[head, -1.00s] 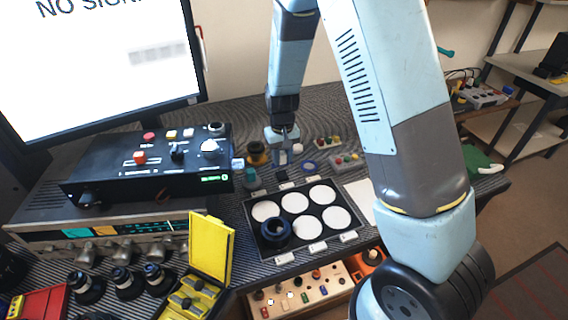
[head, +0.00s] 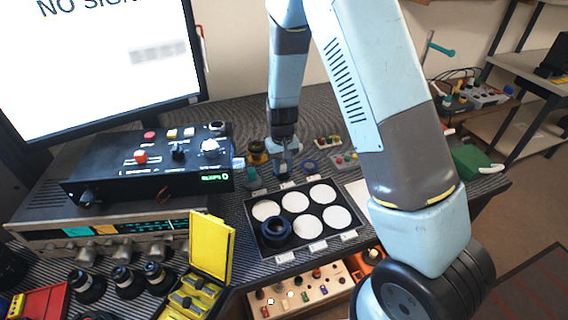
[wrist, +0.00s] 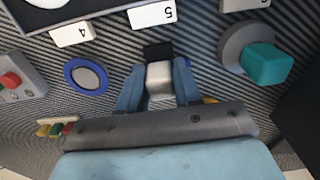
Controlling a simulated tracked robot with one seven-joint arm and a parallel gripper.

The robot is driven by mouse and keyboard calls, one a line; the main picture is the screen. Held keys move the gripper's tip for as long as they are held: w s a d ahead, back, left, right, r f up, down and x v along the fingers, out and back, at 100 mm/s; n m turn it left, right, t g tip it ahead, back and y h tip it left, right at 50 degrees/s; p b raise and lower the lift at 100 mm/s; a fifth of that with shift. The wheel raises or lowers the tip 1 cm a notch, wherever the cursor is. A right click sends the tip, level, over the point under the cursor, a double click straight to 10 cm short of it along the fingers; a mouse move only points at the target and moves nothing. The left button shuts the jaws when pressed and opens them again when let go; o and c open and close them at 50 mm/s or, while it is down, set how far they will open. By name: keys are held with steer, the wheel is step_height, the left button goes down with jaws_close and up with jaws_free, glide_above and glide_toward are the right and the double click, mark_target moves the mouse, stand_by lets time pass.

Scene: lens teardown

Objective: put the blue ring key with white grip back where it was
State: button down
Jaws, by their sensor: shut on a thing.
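My gripper (head: 284,170) is low over the striped mat behind the lens tray. In the wrist view my gripper (wrist: 159,88) is shut on a pale white grip (wrist: 160,76), which I take to be that of the ring key. Its blue ring is not clearly visible, as the fingers and wrist hide the lower part. A small black block (wrist: 158,50) shows just beyond the grip. I cannot tell whether the key touches the mat.
A blue ring with a grey centre (wrist: 86,76) lies left of my gripper. A teal-gripped key on a grey disc (wrist: 267,63) stands to the right. The lens tray (head: 329,243), with white round pads and number tags, lies in front. A black control box (head: 130,170) stands left.

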steer(key=c, duration=0.8)
jaws_free()
steer(key=shift+f, duration=0.1)
step_height(320, 180, up, 12)
step_height(320, 180, up, 11)
steer(key=t+y, duration=0.1)
glide_above(282, 162)
steer(key=s+d, duration=0.4)
steer(key=d, duration=0.2)
steer(key=s+d+r+m+t, duration=0.1)
steer(key=s+d+r, duration=0.3)
steer(key=s, duration=0.3)
steer(key=s+d+r+m+t, duration=0.1)
steer(key=s+d+r+t, duration=0.1)
steer(key=s+d+r, duration=0.3)
steer(key=s+d+r+m+t+h, duration=0.1)
steer(key=s+d+r, duration=0.3)
steer(key=s, duration=0.5)
steer(key=shift+s+d+r+t, duration=0.1)
steer(key=shift+s+r+t, duration=0.1)
steer(key=shift+r, duration=0.4)
steer(key=shift+s+d+r+t, duration=0.1)
steer(key=shift+s+r, duration=0.1)
steer(key=shift+r, duration=0.35)
